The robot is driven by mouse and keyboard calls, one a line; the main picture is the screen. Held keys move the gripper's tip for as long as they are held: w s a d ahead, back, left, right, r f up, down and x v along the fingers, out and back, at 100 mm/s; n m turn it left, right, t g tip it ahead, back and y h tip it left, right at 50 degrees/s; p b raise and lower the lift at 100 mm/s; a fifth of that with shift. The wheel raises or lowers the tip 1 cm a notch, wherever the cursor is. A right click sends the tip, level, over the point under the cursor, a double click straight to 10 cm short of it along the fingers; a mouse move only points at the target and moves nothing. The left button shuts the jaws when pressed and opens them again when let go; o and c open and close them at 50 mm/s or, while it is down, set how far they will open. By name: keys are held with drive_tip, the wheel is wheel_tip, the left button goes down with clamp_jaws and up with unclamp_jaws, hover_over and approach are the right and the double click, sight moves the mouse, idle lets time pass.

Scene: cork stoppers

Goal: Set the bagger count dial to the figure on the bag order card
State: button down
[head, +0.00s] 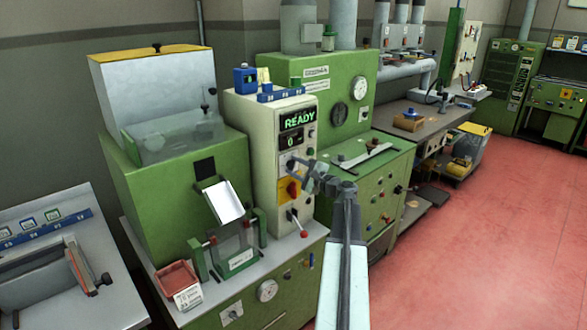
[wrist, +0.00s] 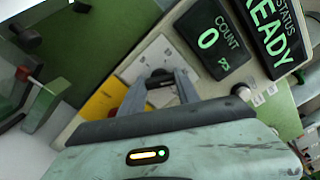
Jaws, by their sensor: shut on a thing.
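The bagger's cream control panel (head: 265,155) stands in the middle of the head view. Its status display (head: 299,121) reads READY and its count display (head: 291,140) reads 0. The wrist view also shows the count display (wrist: 209,38) with 0 PCS. Below it, a pale dial plate (wrist: 146,58) carries a dark count dial knob (wrist: 161,76). My gripper (wrist: 167,90) is at the panel with its fingers shut around this knob. In the head view my gripper (head: 303,170) partly hides the dial. I cannot pick out a readable bag order card.
A yellow plate with a red switch (head: 291,189) sits just below the dial, and a red-knobbed lever (head: 299,226) lower still. A clear-fronted hopper (head: 165,138) stands left and a green machine (head: 345,110) right. The red floor (head: 470,230) at right is clear.

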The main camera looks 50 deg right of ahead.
drive_tip(key=shift+d, duration=0.15)
drive_tip(key=c, duration=0.9)
unclamp_jaws()
drive_tip(key=shift+s, duration=0.3)
drive_tip(key=s, duration=0.7)
drive_tip(key=shift+a, duration=0.35)
drive_tip(key=shift+a, duration=0.1)
